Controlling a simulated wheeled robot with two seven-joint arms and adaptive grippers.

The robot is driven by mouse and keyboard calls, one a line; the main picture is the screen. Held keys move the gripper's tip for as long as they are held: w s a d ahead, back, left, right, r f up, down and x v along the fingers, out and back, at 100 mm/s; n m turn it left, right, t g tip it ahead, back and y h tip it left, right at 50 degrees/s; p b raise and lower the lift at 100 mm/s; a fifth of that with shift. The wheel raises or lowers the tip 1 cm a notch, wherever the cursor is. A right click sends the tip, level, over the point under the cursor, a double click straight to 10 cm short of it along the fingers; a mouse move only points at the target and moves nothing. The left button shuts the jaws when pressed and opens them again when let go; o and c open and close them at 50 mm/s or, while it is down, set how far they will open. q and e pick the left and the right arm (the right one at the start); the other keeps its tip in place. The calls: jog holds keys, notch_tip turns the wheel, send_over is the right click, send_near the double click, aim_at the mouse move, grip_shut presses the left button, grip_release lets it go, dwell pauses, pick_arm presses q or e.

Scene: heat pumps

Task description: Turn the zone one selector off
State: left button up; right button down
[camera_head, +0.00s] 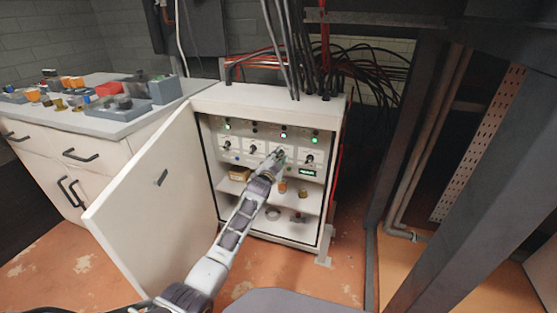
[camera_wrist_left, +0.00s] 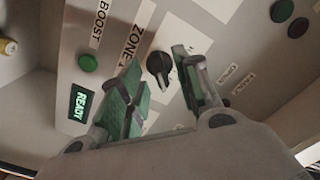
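The black selector knob (camera_wrist_left: 158,65) next to a "ZONE" label (camera_wrist_left: 130,40) shows in the left wrist view; the rest of that label is hard to read. My left gripper (camera_wrist_left: 162,84) is open, with one green-padded finger on each side of the knob. I see gaps beside the knob and cannot tell if a finger touches it. In the head view my left gripper (camera_head: 276,160) is in front of the panel (camera_head: 238,138) inside the open white cabinet, and partly hides a selector in the row. My right gripper is not in view.
The cabinet door (camera_head: 150,190) stands open to the left of my arm. A lit READY display (camera_wrist_left: 80,103) and a green button (camera_wrist_left: 88,62) lie near the knob. A shelf with small parts (camera_head: 302,193) is below the panel. A cluttered workbench (camera_head: 95,125) stands left.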

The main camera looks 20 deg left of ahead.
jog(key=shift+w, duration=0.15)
pick_arm(q)
jog(key=shift+c, duration=0.3)
grip_shut()
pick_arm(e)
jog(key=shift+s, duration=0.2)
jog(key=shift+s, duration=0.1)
